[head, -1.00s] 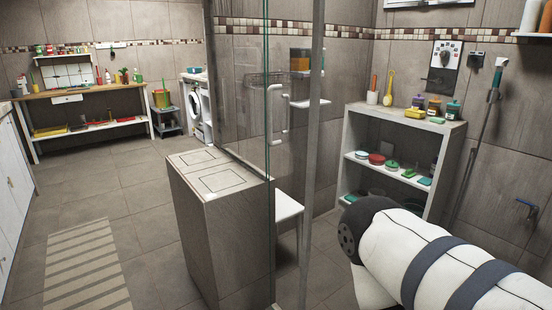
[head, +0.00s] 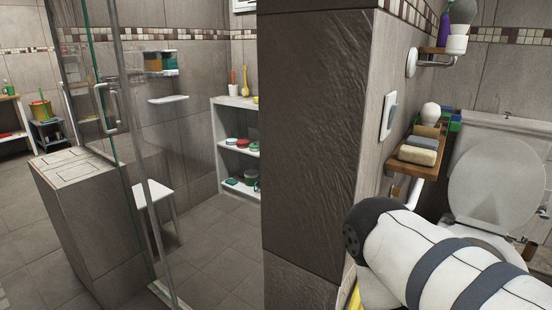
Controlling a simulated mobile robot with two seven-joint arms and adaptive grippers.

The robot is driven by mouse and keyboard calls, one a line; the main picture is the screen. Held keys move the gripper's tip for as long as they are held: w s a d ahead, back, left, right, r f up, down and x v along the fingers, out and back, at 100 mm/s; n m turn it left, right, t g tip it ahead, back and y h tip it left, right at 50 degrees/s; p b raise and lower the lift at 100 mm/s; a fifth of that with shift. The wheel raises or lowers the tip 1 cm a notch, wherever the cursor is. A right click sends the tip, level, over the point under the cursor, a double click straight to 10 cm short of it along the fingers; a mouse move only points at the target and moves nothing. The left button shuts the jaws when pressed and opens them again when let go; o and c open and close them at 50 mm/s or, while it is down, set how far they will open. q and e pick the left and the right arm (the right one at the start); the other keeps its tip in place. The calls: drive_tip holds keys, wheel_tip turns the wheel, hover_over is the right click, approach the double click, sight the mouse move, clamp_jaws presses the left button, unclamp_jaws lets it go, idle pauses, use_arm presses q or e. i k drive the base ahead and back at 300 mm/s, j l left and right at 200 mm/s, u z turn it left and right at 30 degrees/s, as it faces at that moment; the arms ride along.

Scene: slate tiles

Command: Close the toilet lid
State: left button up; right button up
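The toilet stands at the right edge of the head view. Its pale round lid (head: 494,172) is raised and leans back against the white tank (head: 512,126). The bowl below is mostly hidden behind my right arm, which crosses the lower right corner. Neither of my grippers shows; only white and grey links of my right arm are in view.
A tiled wall end (head: 315,160) stands close in front, left of the toilet. A wooden shelf (head: 427,161) with soap and towels juts from it. To the left are a glass shower panel (head: 95,110), a low tiled block (head: 85,215) and a white stool (head: 152,195).

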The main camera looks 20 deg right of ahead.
sight(498, 185)
drive_tip(key=k+l+z, duration=0.15)
drive_tip(key=l+z, duration=0.15)
drive_tip(key=l, duration=0.5)
drive_tip(key=l+z, duration=0.25)
drive_tip(key=l, duration=0.55)
drive_tip(key=l+z, duration=0.2)
drive_tip(key=l, duration=0.35)
drive_tip(key=i+l+z, duration=0.2)
drive_tip(key=l, duration=0.3)
drive_tip(key=l+z, duration=0.15)
drive_tip(key=l, duration=0.4)
